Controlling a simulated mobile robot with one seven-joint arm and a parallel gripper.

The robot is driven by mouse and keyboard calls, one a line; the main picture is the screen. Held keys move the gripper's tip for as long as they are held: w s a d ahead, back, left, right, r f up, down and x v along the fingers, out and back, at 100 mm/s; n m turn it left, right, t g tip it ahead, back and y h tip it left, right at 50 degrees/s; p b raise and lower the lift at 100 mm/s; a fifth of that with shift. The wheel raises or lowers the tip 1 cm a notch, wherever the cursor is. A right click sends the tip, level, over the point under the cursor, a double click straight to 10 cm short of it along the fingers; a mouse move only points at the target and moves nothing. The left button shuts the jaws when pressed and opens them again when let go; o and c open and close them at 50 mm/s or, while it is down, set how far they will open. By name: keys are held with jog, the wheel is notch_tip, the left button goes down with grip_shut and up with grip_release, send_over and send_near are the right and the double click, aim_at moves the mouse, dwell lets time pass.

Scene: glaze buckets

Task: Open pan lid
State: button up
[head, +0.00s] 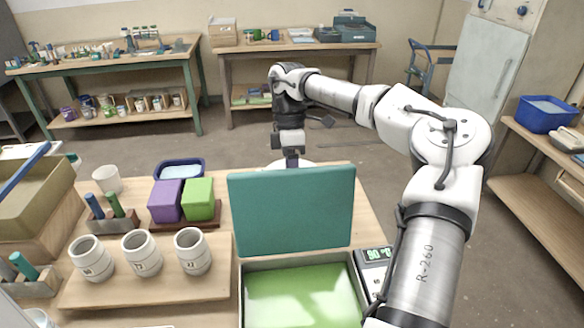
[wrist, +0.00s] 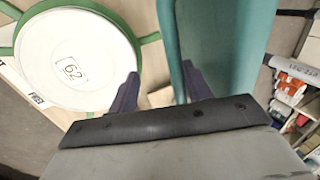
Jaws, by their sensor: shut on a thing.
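A shallow grey pan (head: 242,290) with a bright green inside stands at the front of the table. Its teal lid (head: 290,212) stands raised, nearly upright, at the pan's far side, so the inside is in view. My gripper (head: 291,160) points down at the lid's top edge from the far side, its fingertips partly hidden behind the lid. In the wrist view my gripper (wrist: 158,84) has the teal lid (wrist: 222,45) by the right finger. The fingers are some way apart, and I take them to be shut on the lid.
A round white lid marked 62 (wrist: 75,62) with a green rim lies behind the pan. A scale (head: 375,256) stands right of the pan. Several grey cups (head: 142,253) and purple and green blocks (head: 198,199) stand on the left.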

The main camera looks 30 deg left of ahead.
jog(key=v, duration=1.4)
jog(key=shift+f, duration=0.1)
